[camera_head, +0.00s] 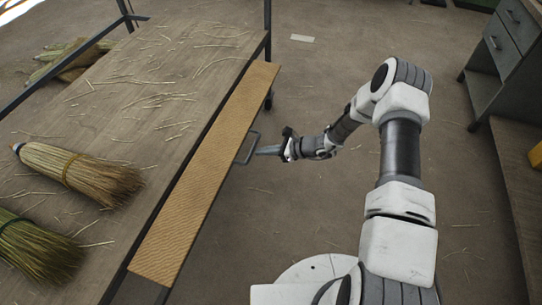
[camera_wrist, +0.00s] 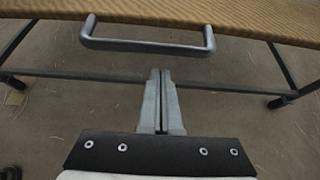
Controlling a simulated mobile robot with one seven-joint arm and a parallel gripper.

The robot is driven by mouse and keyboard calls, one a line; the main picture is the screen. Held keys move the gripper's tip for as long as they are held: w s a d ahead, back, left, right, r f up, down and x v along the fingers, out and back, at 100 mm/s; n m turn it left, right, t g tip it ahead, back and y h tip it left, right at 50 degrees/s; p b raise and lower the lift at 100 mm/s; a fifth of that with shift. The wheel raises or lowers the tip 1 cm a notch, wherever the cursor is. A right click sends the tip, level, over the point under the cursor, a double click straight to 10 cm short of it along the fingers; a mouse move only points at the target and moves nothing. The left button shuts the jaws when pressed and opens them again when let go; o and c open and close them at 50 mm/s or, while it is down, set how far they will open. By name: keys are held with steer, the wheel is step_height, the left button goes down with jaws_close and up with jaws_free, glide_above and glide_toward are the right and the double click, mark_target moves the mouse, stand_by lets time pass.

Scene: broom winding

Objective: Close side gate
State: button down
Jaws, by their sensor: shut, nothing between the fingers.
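The side gate (camera_head: 210,175) is a long tan woven panel along the right edge of the wooden table. A narrow dark gap shows between it and the tabletop. Its grey bar handle (camera_head: 248,148) sticks out on the right side, about midway along. In the wrist view the gate (camera_wrist: 180,15) crosses the top and the handle (camera_wrist: 148,46) hangs below its edge. My gripper (camera_head: 258,152) is shut and empty, just right of the handle. In the wrist view its fingertips (camera_wrist: 160,72) lie just below the handle bar; I cannot tell whether they touch it.
A grey drawer cabinet (camera_head: 508,50) stands at the far right. The floor between is mostly clear.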

steer(key=shift+a+r, duration=0.15)
steer(key=shift+r, duration=0.7)
steer(key=shift+r, duration=0.15)
steer(key=shift+r+p, duration=0.5)
steer(key=shift+p, duration=0.2)
